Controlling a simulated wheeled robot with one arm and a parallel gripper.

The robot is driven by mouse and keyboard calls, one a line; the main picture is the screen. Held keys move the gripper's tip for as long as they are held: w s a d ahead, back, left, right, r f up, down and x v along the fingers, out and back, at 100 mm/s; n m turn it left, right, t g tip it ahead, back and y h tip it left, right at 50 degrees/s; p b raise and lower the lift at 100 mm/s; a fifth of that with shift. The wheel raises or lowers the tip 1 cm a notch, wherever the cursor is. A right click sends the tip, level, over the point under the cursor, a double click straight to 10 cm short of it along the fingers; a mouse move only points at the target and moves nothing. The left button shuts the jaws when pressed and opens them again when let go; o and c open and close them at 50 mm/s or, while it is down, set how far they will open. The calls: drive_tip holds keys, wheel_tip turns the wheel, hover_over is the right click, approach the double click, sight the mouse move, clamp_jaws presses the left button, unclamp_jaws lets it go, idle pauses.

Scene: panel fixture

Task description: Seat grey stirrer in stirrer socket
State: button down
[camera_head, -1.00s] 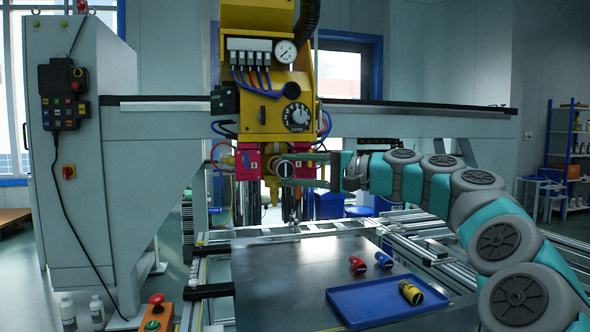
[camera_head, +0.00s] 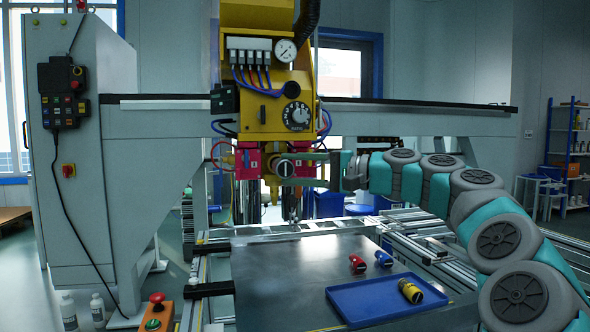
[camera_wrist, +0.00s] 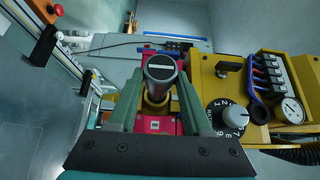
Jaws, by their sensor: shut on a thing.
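The grey stirrer (camera_wrist: 161,68) is a cylinder with a dark round end crossed by a pale bar. It sits between the tips of my gripper (camera_wrist: 160,80), which is shut on it. In the head view my gripper (camera_head: 290,167) reaches in from the right, with the stirrer's round end (camera_head: 284,168) at its tips, in front of the yellow machine head. A yellow fitting (camera_wrist: 154,106) lies just behind the stirrer in the wrist view. I cannot tell whether it is the stirrer socket, or whether the stirrer's far end is inside anything; that end is hidden.
Red blocks (camera_head: 247,161) flank the stirrer closely. The yellow machine head (camera_head: 266,100) with dial and hoses stands above. Below, a blue tray (camera_head: 345,318) holds a yellow cylinder (camera_head: 410,291); red (camera_head: 357,264) and blue (camera_head: 384,259) cylinders lie on the dark plate (camera_head: 270,280), whose left part is clear.

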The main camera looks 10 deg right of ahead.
drive_tip(key=shift+w+p, duration=0.9)
drive_tip(key=shift+w, duration=1.6)
drive_tip(key=shift+c, duration=1.2)
unclamp_jaws()
drive_tip(key=v, duration=0.7)
drive_tip(key=s+a+f+n+g+h, duration=0.1)
drive_tip(key=s+a+f+n+g, duration=0.35)
drive_tip(key=a, duration=0.85)
drive_tip(key=s+a+f+g+h, duration=0.2)
drive_tip(key=s+a+f, duration=0.2)
drive_tip(key=s+f, duration=0.3)
drive_tip(key=s+a+f+g+h, duration=0.2)
drive_tip(key=s+a+f+h, duration=0.15)
drive_tip(key=s+f, duration=0.4)
drive_tip(key=s+d+f+n+g+h, duration=0.1)
drive_tip(key=s+d+f+h, duration=0.3)
drive_tip(key=s+f, duration=0.7)
drive_tip(key=s+d+f+n+g+h, duration=0.1)
drive_tip(key=s+d+f+h, duration=0.3)
drive_tip(key=s+d+f, duration=0.4)
drive_tip(key=s+f+g, duration=0.1)
drive_tip(key=s+f, duration=0.3)
drive_tip(key=s, duration=0.2)
drive_tip(key=shift+s+d+g+b, duration=0.25)
drive_tip(key=shift+d+g+b, duration=0.1)
drive_tip(key=shift+d+b, duration=0.05)
